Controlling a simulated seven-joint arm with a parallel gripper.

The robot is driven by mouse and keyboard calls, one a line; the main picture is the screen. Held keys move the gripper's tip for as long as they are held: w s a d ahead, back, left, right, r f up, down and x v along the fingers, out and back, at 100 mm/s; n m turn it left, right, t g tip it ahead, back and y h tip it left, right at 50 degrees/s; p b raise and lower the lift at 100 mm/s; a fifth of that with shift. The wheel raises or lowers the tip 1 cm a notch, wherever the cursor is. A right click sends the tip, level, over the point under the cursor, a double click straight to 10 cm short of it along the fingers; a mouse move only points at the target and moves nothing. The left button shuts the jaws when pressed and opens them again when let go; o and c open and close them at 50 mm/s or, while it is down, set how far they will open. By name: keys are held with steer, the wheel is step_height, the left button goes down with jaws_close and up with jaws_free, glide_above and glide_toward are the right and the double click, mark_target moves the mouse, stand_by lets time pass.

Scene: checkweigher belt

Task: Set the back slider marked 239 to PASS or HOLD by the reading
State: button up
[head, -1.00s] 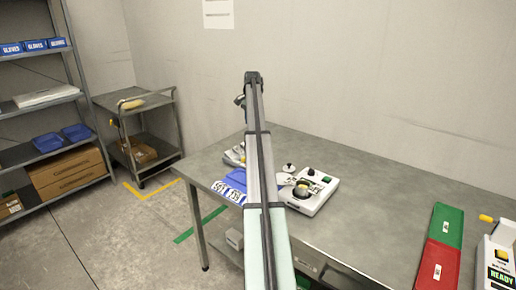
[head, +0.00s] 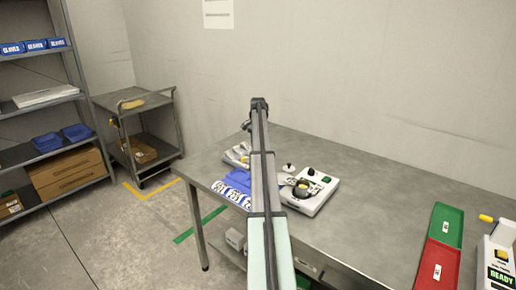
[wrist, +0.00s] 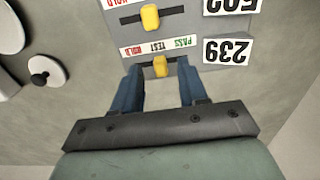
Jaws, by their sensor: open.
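The slider marked 239 (wrist: 228,50) shows upside down in the wrist view. Its yellow knob (wrist: 161,67) is in the middle of its slot, by the TEST word, with HOLD to the left and PASS to the right. My gripper (wrist: 159,72) is open, its two blue fingers apart on either side of the knob. I see no clear contact. In the head view my arm (head: 262,170) reaches over the table, and I cannot make out the gripper there. I cannot read any weight display.
Another slider with a yellow knob (wrist: 150,17) lies just beyond the first. A white device (head: 318,200) stands on the grey table (head: 365,200).

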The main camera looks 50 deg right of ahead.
steer(key=shift+f, duration=1)
jaws_close()
